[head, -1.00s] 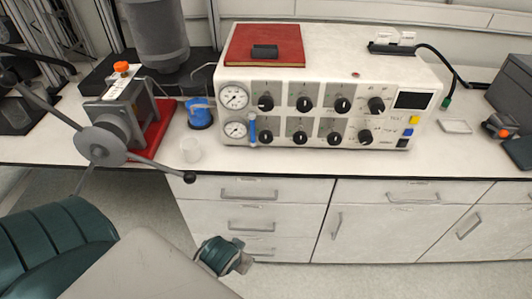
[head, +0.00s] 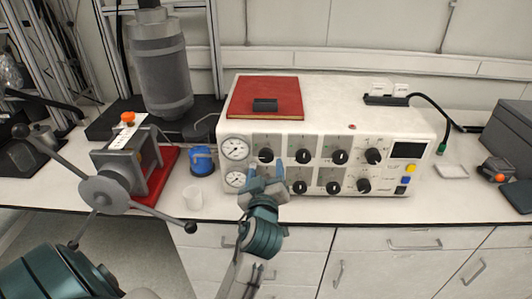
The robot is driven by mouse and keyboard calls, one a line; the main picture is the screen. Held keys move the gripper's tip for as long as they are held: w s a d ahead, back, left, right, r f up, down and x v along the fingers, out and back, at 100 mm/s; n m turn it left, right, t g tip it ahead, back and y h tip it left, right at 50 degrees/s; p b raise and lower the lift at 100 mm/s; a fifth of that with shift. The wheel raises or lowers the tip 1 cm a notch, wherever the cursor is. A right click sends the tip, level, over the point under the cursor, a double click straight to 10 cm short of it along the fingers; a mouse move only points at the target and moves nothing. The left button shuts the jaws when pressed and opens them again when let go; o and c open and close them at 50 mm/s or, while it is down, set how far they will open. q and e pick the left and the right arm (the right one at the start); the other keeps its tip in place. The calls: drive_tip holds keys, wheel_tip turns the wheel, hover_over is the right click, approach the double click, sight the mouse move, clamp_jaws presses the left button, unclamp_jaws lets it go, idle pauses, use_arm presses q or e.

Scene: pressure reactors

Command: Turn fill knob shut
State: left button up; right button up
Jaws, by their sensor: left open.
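A white control unit (head: 320,112) stands on the counter, with two rows of black knobs on its front panel. The labels are too small to read, so I cannot tell which knob is the fill knob. The top-left knob (head: 265,155) shows just above my left gripper (head: 266,168). That gripper is open, its two fingers pointing up at the panel's left part, with nothing visible between them. It hides the lower-left knob. I cannot tell whether it touches the panel. Other knobs, such as the second top knob (head: 303,156), show clear of it. My right gripper is out of view.
Two gauges, the upper one (head: 235,148) plain to see, sit left of the knobs. A red book (head: 266,92) lies on the unit. Drawers are below.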

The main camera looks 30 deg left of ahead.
sight(266, 158)
use_arm(q)
drive_tip(key=p+x, duration=0.2)
drive_tip(key=x, duration=0.5)
drive_tip(key=c, duration=1)
drive_tip(key=shift+o, duration=0.2)
